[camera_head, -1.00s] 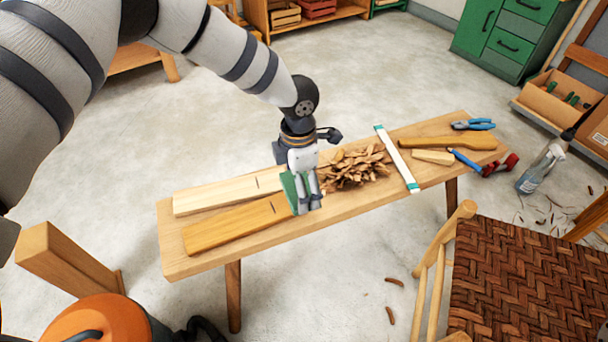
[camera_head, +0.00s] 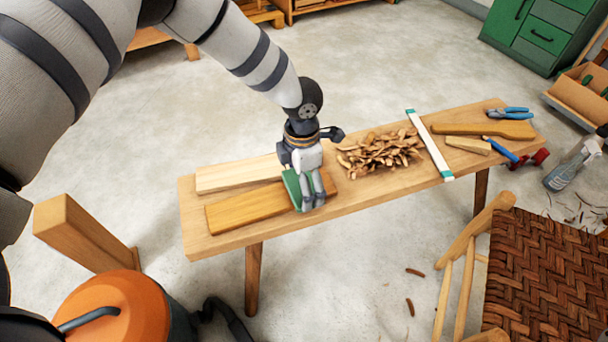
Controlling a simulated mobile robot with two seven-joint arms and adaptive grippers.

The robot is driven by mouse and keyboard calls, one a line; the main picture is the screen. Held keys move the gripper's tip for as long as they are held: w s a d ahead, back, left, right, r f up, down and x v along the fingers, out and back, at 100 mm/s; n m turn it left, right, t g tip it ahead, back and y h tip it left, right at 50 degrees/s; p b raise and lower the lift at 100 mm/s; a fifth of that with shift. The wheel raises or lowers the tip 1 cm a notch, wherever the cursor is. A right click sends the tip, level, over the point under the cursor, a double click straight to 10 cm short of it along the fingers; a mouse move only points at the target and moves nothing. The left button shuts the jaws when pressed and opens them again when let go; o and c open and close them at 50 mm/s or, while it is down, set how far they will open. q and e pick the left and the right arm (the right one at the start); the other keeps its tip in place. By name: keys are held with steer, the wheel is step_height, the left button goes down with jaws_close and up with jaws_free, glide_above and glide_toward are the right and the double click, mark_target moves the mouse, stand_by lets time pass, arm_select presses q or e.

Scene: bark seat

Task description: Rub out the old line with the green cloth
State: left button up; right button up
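My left gripper (camera_head: 312,206) is shut on the green cloth (camera_head: 291,187), fingers pointing down. The cloth is at the right end of the darker, honey-coloured board (camera_head: 245,207), and looks to be against its top face. A paler board (camera_head: 235,175) lies behind it. Both boards lie on the wooden bench (camera_head: 350,195). I see no pencil line on either board now; the gripper and cloth cover their right ends. My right gripper is out of view.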

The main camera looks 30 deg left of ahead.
arm_select(q)
steer(key=shift+f, duration=0.8)
stand_by(0.4)
steer(key=shift+w, duration=0.1)
